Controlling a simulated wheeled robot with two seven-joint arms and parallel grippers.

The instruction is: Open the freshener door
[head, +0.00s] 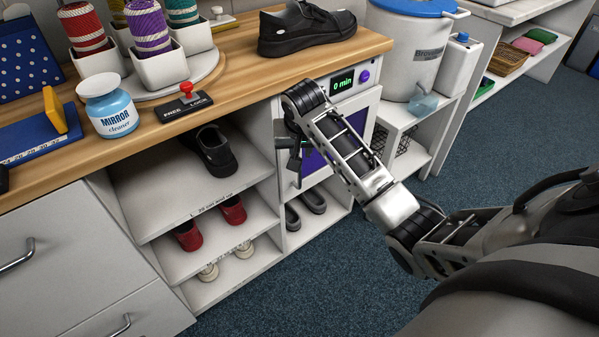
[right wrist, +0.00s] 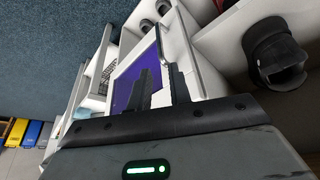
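The freshener (head: 365,97) is a white unit under the wooden counter, with a green "0 min" display (head: 344,83) and a purple knob. Its white-framed door (head: 369,115) has a purple window, also seen in the right wrist view (right wrist: 128,92). The door looks shut or nearly so. My right gripper (head: 293,165) is at the door's left side, by the handle. My left gripper is out of view.
Left of the freshener, open shelves hold a black shoe (head: 215,150) and red shoes (head: 232,210). Grey shoes (head: 313,200) sit below it. The counter above carries a black shoe (head: 306,30) and a red-knobbed lock (head: 186,95). A white bucket (head: 410,55) stands right. Blue carpet in front is clear.

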